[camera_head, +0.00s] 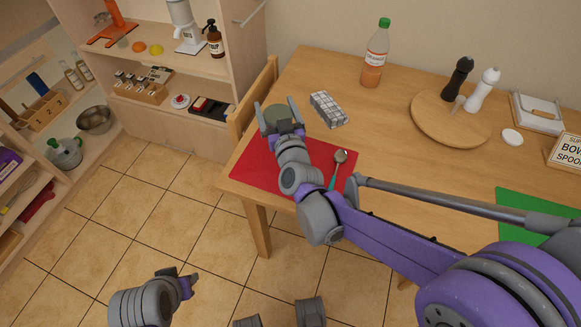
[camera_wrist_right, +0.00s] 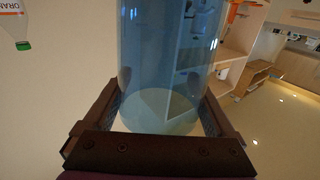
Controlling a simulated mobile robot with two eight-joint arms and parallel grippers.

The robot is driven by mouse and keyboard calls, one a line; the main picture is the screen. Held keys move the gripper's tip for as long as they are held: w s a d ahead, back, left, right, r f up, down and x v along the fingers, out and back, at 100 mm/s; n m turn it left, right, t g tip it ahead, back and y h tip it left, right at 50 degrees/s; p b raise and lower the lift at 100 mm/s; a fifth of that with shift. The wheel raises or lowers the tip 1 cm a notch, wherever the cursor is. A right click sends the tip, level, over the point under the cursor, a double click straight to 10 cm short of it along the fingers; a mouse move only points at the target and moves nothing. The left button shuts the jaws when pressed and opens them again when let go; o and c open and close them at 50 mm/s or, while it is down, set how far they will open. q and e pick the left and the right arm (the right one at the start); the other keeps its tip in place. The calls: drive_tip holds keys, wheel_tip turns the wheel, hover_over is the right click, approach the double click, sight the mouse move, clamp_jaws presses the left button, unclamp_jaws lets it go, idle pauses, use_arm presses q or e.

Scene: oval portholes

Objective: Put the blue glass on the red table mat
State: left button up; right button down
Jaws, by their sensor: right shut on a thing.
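The blue glass (camera_wrist_right: 170,60) is clear and stands between the two fingers of my right gripper (camera_wrist_right: 165,115) in the right wrist view, which is shut on it. In the head view my right gripper (camera_head: 280,112) appears at the far edge of the red table mat (camera_head: 250,165); the glass is hard to make out there. How high it is above the table I cannot tell. The red mat lies at the left front corner of the table, partly covered by my right arm. My left gripper (camera_head: 182,281) is low over the floor, away from the table; its jaws are unclear.
A spoon (camera_head: 337,165) lies at the mat's right side. A grey-and-white checked box (camera_head: 328,109) is behind the mat. A juice bottle (camera_head: 375,58), a round board (camera_head: 430,125) with two mills, and a green mat (camera_head: 525,205) are farther right. A wooden chair (camera_head: 255,100) stands at the table's left.

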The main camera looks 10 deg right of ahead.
drive_tip(key=shift+a+r+n+y, duration=0.15)
drive_tip(key=shift+a+n+y, duration=0.25)
drive_tip(key=shift+a+y, duration=0.3)
wheel_tip(320, 180, down, 9)
drive_tip(key=a+y+b, duration=0.1)
drive_tip(key=b, duration=0.3)
drive_tip(key=shift+s+a+n+b, duration=0.2)
drive_tip(key=shift+a+n+b, duration=0.1)
drive_tip(key=shift+n, duration=0.1)
drive_tip(key=shift+f, duration=0.35)
unclamp_jaws()
drive_tip(key=shift+r, duration=0.1)
drive_tip(key=shift+r, duration=0.1)
